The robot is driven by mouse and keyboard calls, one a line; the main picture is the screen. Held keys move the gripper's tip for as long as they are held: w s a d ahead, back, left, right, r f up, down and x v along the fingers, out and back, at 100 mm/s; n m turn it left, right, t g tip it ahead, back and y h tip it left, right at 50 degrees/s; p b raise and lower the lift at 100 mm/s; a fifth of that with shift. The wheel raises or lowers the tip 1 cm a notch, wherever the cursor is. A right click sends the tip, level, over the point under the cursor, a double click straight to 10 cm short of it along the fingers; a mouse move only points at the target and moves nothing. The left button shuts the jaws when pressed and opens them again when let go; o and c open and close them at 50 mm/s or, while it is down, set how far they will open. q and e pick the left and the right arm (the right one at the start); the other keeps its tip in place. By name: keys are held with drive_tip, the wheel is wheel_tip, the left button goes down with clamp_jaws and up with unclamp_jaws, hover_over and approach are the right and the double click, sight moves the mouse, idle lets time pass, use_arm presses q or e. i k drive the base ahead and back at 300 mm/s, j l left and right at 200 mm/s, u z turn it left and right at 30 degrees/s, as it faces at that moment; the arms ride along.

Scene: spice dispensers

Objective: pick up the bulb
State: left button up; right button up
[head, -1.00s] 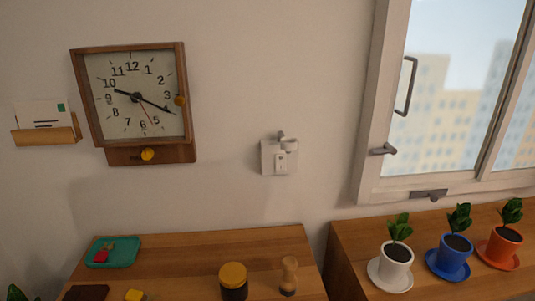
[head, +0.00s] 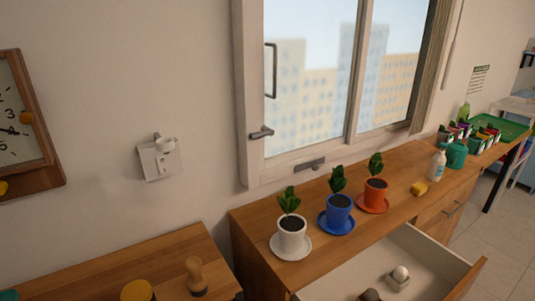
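No bulb can be made out for certain. In the open drawer (head: 345,277) at the bottom of the head view lies a small whitish round object (head: 400,273) on or against something brown. A dark brown rounded object (head: 370,295) lies to its left, partly cut off by the frame's lower edge. Either may be a bulb; they are too small to tell. Neither of my grippers is in view.
Three potted plants, white (head: 292,232), blue (head: 339,212) and orange (head: 375,193), stand on saucers on the wooden counter below the window. A yellow object (head: 419,189), a white bottle (head: 437,165) and a teal watering can (head: 456,154) stand farther right. A wall fixture (head: 158,158) hangs left.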

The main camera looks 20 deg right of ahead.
sight(400, 273)
drive_tip(key=z, duration=0.4)
drive_tip(key=l+z, duration=0.1)
drive_tip(key=z, duration=0.75)
drive_tip(key=l+z, duration=0.15)
drive_tip(key=z, duration=0.3)
